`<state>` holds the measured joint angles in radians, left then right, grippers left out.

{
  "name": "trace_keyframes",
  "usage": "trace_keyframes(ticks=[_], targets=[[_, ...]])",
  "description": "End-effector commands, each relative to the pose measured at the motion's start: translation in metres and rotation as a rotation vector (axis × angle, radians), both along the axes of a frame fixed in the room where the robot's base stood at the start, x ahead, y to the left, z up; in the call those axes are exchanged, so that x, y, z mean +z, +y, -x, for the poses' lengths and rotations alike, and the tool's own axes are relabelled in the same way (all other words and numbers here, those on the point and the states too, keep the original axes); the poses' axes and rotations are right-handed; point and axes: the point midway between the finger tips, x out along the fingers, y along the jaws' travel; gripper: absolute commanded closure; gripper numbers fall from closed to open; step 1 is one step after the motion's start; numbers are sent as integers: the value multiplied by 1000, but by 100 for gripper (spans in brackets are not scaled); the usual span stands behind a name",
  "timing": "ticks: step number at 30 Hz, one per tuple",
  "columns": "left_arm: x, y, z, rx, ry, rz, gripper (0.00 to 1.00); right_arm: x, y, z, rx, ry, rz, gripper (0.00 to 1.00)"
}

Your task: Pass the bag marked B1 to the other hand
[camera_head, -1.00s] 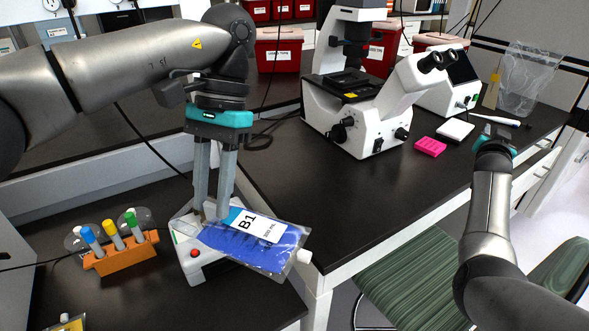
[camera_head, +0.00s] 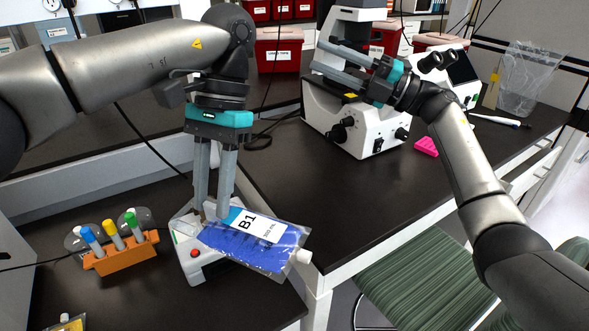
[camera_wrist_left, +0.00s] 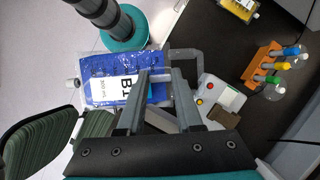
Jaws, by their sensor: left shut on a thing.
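The bag marked B1 (camera_head: 255,249) is a clear pouch of blue liquid with a white label and a white cap at its right end. My left gripper (camera_head: 210,212) points down and is shut on the bag's left end. In the left wrist view the bag (camera_wrist_left: 105,63) extends to the left from between the fingers of my left gripper (camera_wrist_left: 159,76). My right gripper (camera_head: 318,56) is open and empty. Its fingers point left, in front of the microscope in the picture, up and to the right of the bag, well apart from it.
A white device with a red button (camera_head: 193,254) is under the bag's left part. An orange rack (camera_head: 122,259) with several capped tubes stands to its left. The microscope (camera_head: 350,125) and a pink rack (camera_head: 427,147) stand on the right bench. The dark benchtop (camera_head: 300,190) near the bag is clear.

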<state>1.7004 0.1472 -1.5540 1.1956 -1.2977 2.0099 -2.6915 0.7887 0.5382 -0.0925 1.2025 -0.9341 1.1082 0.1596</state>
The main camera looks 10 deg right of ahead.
Motion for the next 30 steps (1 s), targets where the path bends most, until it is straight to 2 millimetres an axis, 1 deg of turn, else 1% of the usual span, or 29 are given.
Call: trace_keyframes(ticks=[1, 2, 3, 6, 9, 12, 15, 20, 23, 30], targets=[[0, 0, 0, 0, 0, 0, 100, -17, 21, 12, 74, -6, 90, 63], [0, 0, 0, 0, 0, 0, 100, -28, 32, 20, 120, -10, 142, 63], [0, 0, 0, 0, 0, 0, 100, -42, 46, 30, 182, -12, 209, 63], [0, 0, 0, 0, 0, 0, 100, -77, 69, 58, 328, -18, 357, 63], [0, 0, 0, 0, 0, 0, 100, -106, 82, 83, 453, -19, 471, 63], [0, 0, 0, 0, 0, 0, 100, -126, 88, 101, 544, -18, 547, 63], [0, 0, 0, 0, 0, 0, 100, -137, 90, 112, 601, -16, 591, 63], [0, 0, 0, 0, 0, 0, 100, -145, 99, 118, 629, -15, 611, 63], [0, 0, 0, 0, 0, 0, 100, -149, 112, 121, 630, -18, 610, 63], [0, 0, 0, 0, 0, 0, 100, -161, 157, 127, 628, -17, 606, 63]])
